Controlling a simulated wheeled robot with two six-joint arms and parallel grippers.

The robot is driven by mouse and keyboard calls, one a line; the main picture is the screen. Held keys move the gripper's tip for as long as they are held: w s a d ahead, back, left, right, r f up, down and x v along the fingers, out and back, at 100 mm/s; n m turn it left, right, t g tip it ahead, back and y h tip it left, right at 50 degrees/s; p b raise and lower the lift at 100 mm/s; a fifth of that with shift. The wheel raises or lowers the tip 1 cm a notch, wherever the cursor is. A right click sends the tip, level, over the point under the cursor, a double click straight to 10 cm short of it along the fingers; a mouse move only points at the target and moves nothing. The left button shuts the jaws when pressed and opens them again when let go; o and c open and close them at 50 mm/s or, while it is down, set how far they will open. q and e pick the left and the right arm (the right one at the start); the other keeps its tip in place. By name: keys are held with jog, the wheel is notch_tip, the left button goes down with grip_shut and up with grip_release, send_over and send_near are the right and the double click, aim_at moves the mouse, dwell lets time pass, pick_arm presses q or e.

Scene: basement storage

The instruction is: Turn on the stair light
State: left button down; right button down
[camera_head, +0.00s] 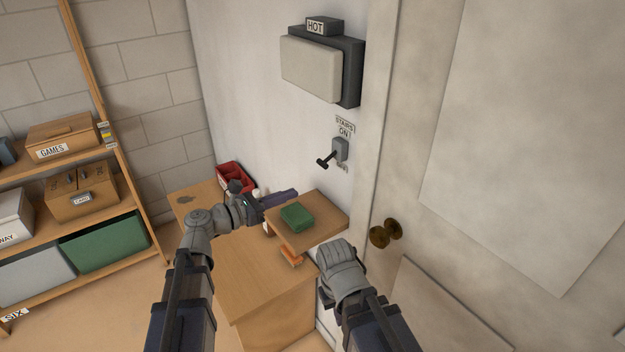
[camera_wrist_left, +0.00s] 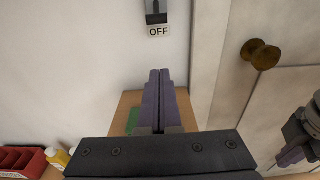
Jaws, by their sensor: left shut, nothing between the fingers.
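The stair light switch (camera_head: 341,149) is a small grey wall box with a black lever. The lever sticks out and slants down toward the OFF label, with STAIRS and ON labels above it. The switch also shows at the top of the left wrist view (camera_wrist_left: 155,12), with OFF just below it. My left gripper (camera_head: 294,193) is shut and empty, below and left of the lever and apart from it. Its purple fingers (camera_wrist_left: 160,72) lie together in the wrist view. My right gripper's fingers are hidden in the head view; it shows partly at the wrist view's right edge (camera_wrist_left: 290,157).
A wooden shelf board (camera_head: 330,218) holding a green box (camera_head: 297,217) juts out below the switch. A wooden bench (camera_head: 245,270) with a red bin (camera_head: 232,172) stands behind my left arm. A door with a brass knob (camera_head: 380,236) is to the right. A HOT-labelled box (camera_head: 312,68) hangs above.

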aim_at(331, 157)
pick_arm(q)
jog(key=shift+d, duration=0.1)
jog(key=r+x, duration=0.1)
jog(key=x, duration=0.9)
jog(key=shift+s+a+r+p, duration=0.15)
jog(key=shift+a+r+p, duration=0.05)
jog(key=shift+r+p, duration=0.55)
jog(key=shift+s+a+r+p, duration=0.25)
jog(key=shift+r+p, duration=0.35)
jog(key=shift+p, duration=0.25)
